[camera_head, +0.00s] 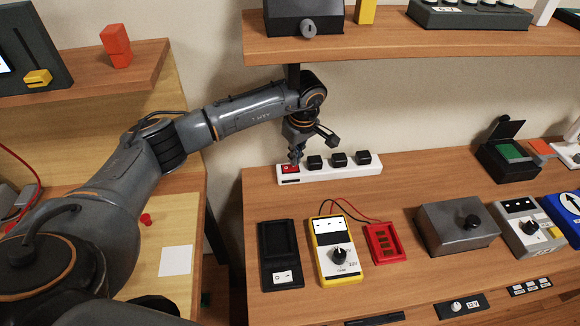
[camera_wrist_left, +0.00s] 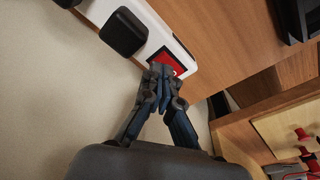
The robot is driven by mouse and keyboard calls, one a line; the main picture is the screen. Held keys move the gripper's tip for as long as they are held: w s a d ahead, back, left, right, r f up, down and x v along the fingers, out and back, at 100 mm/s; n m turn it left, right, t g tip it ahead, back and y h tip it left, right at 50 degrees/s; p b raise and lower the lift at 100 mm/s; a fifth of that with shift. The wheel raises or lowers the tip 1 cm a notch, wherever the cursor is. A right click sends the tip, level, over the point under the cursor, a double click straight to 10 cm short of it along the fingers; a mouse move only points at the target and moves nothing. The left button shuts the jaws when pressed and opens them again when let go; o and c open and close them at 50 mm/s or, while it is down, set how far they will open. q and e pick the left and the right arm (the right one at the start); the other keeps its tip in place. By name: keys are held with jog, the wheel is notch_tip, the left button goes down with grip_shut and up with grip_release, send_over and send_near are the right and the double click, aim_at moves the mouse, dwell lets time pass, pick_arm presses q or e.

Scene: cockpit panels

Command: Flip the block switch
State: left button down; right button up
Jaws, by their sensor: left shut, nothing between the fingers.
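A white power strip (camera_head: 328,175) lies along the back of the right-hand table, with a red switch (camera_head: 290,169) at its left end. The strip (camera_wrist_left: 156,30) and the red switch (camera_wrist_left: 170,58) also show in the left wrist view. My left gripper (camera_head: 296,160) points down at the red switch with its fingers shut and empty. In the left wrist view, the fingertips (camera_wrist_left: 163,73) overlap the edge of the switch and hide part of it. I cannot tell whether they touch it. My right gripper is not in view.
Several black plugs (camera_head: 339,159) sit on the strip right of the switch. A shelf (camera_head: 400,43) hangs above my left gripper. In front lie a black switch box (camera_head: 278,240), a yellow multimeter (camera_head: 325,236) and a red module (camera_head: 383,229). A grey box (camera_head: 455,235) stands farther right.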

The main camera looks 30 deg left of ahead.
pick_arm(q)
jog(key=shift+f+b, duration=0.45)
jog(key=shift+f, duration=0.2)
jog(key=shift+r+p, duration=2.15)
jog(key=shift+r, duration=1.4)
